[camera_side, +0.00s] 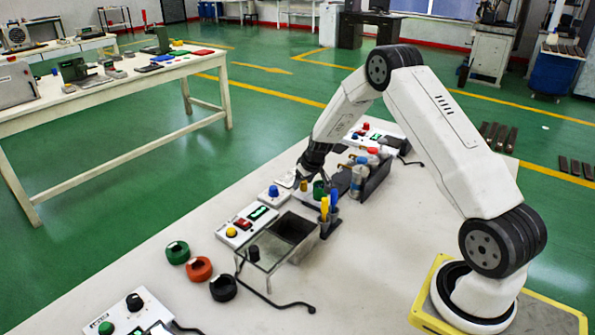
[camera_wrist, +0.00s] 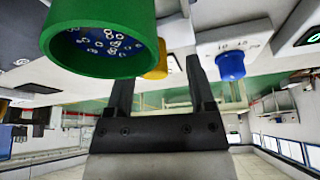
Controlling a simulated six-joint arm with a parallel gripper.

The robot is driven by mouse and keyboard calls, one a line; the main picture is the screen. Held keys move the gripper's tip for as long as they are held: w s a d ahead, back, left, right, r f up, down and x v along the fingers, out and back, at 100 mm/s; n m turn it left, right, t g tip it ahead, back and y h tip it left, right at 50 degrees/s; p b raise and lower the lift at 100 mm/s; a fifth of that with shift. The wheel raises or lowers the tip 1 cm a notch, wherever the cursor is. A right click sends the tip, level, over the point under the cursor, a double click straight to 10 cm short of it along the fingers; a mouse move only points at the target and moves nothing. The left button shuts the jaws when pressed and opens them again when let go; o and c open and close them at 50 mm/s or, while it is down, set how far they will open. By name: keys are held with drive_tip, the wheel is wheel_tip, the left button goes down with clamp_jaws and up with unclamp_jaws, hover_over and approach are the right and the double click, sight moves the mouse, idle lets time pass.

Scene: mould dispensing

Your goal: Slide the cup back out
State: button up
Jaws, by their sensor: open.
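A green cup (camera_wrist: 98,38) fills the upper left of the wrist view, its open end facing the camera. Its inside is blue, with several small pale rings in it. A small green piece in the side view (camera_side: 319,190) looks like the same cup.
A box with clear walls (camera_side: 262,266) stands in front of my gripper. A white unit with a blue knob (camera_side: 273,191) is close to its left. A dark rack with bottles (camera_side: 376,184) is on the right.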

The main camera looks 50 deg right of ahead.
sight(313, 200)
drive_tip(key=shift+r, duration=0.55)
wheel_tip(313, 200, up, 2)
drive_tip(key=shift+s+a+r, duration=0.85)
drive_tip(key=shift+s+r, duration=0.75)
drive_tip(key=shift+s, duration=0.6)
drive_tip(key=shift+s+a+r, duration=0.9)
drive_tip(key=shift+s+r, duration=0.75)
drive_tip(key=shift+s, duration=0.5)
drive_tip(key=shift+s+a+r, duration=0.85)
drive_tip(key=shift+s+r, duration=0.75)
drive_tip(key=shift+s, duration=0.6)
drive_tip(key=shift+a, duration=0.1)
drive_tip(key=s+a+n, duration=0.1)
drive_tip(key=s+a, duration=0.4)
drive_tip(key=a, duration=0.4)
drive_tip(key=s+a+n+g+y, duration=0.1)
drive_tip(key=s+a, duration=0.4)
drive_tip(key=a, duration=0.5)
drive_tip(key=shift+f+n+g, duration=0.15)
drive_tip(key=shift+n+g, duration=0.15)
